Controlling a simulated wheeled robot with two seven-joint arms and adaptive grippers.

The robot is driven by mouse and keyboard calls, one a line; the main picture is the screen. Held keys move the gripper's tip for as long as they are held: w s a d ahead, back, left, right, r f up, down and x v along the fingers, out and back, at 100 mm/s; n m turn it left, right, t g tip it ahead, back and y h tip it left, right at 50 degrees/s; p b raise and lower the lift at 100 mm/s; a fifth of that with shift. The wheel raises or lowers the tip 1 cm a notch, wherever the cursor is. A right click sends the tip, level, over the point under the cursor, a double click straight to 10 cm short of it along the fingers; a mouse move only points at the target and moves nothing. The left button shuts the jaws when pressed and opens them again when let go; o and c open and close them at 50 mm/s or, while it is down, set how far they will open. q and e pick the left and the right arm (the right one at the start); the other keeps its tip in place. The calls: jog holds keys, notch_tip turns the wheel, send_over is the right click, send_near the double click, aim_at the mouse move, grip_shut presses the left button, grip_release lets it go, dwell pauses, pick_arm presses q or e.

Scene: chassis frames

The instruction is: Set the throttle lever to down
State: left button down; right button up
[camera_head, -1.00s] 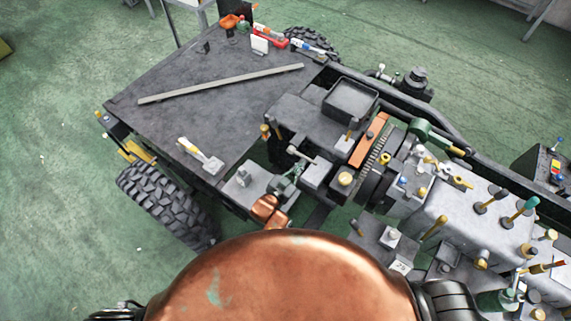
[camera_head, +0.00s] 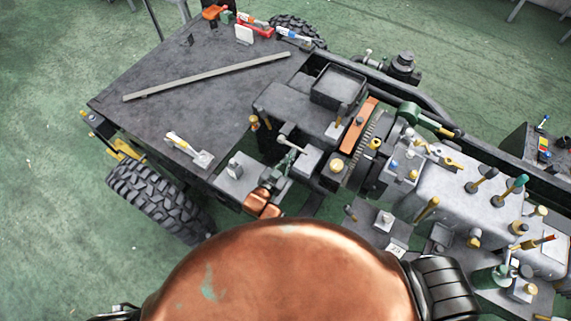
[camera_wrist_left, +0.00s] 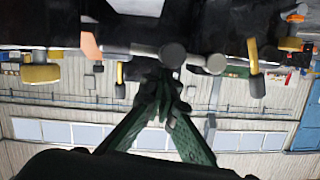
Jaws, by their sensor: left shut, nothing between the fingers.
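A short grey lever with a pale rounded end (camera_head: 290,143) sticks out beside a grey block in the middle of the chassis; no label shows that it is the throttle lever. My left gripper (camera_head: 286,164) has green fingers, is shut and empty, and is right beside this lever. In the left wrist view the closed fingertips (camera_wrist_left: 168,90) lie just below a grey lever with a round end (camera_wrist_left: 173,56). Whether they touch it I cannot tell. My right gripper is not in view.
Several other yellow-handled levers and knobs stand on the grey housing (camera_head: 455,185) to the right. A flat dark deck (camera_head: 180,110) carries a long bar (camera_head: 205,77) and a white-yellow lever (camera_head: 190,150). A tyre (camera_head: 155,200) is at the left. Green floor surrounds the chassis.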

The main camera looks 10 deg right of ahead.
pick_arm(q)
jog(key=v, duration=1.1)
jog(key=s+a+f+n+g+y, duration=0.1)
jog(key=s+a+f+n+y, duration=0.15)
jog(key=a, duration=0.85)
jog(key=s+a+f+n+g+y, duration=0.1)
jog(key=s+a+n+g+y, duration=0.2)
jog(key=a, duration=0.8)
jog(key=s+a+r+n+g+y, duration=0.1)
jog(key=s+a+n+g+y, duration=0.35)
jog(key=s+a, duration=1.5)
notch_tip(320, 180, down, 34)
jog(key=d+m+b, duration=0.1)
jog(key=b, duration=0.5)
jog(key=s+f+g+b, duration=0.2)
jog(key=s+f+b, duration=0.2)
jog(key=s+f, duration=1.6)
notch_tip(320, 180, down, 4)
jog(key=shift+s+d+f+m+b, duration=0.1)
jog(key=shift+s+d+m+b, duration=0.1)
jog(key=shift+s+m+b, duration=0.1)
